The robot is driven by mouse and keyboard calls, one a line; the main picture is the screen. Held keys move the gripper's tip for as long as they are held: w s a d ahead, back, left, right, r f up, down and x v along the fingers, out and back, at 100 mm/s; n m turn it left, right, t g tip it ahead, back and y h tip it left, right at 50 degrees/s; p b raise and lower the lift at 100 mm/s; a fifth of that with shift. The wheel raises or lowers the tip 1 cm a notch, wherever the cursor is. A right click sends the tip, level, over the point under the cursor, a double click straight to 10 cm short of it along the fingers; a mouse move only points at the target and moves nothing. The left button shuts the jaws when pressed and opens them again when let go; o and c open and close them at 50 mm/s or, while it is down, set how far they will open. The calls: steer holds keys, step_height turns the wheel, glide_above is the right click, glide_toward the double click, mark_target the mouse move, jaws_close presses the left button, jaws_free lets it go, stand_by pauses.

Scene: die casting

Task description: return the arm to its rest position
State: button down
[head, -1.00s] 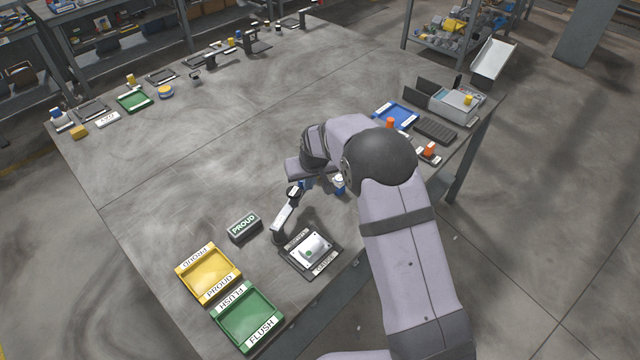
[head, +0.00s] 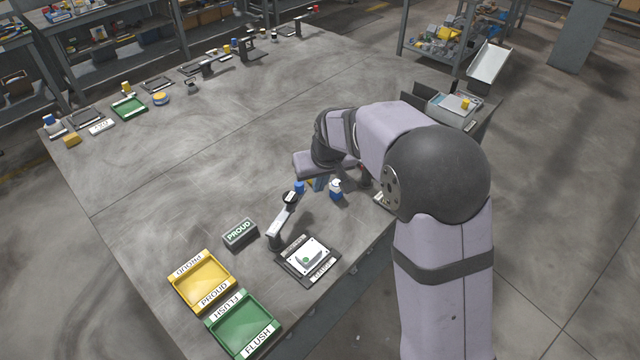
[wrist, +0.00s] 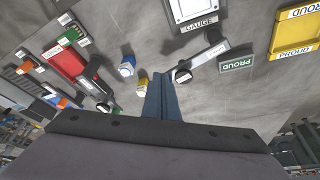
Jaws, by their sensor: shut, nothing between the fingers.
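My gripper (wrist: 163,97) shows in the wrist view as two blue fingers pressed together, with nothing between them. It hangs over the table, clear of the objects below. In the head view my arm covers most of it. The gauge plate (head: 284,276) sits near the front edge with a white part (head: 308,256) lying on it. A grey and black device (head: 281,222) stands beside the plate. The sign reading PROUD (head: 240,233) is behind it to the left.
A yellow PROUD tray (head: 178,289) and a green FLUSH tray (head: 240,325) lie at the front left, both empty. The table's middle (head: 200,170) is clear.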

steer(key=shift+s+d+r, duration=0.1)
steer(key=shift+s+r, duration=0.1)
steer(key=shift+r, duration=0.3)
steer(key=s+d+f+g+h, duration=0.15)
steer(key=s+f, duration=0.25)
steer(key=s, duration=0.4)
steer(key=s+d+f+g, duration=0.3)
steer(key=s+f, duration=0.1)
steer(key=s, duration=0.3)
steer(key=s+d+r+m, duration=0.1)
steer(key=s+d, duration=0.2)
steer(key=s, duration=0.3)
steer(key=s+d+r+m, duration=0.2)
steer(key=s+d, duration=0.2)
steer(key=s, duration=0.3)
steer(key=shift+d, duration=0.3)
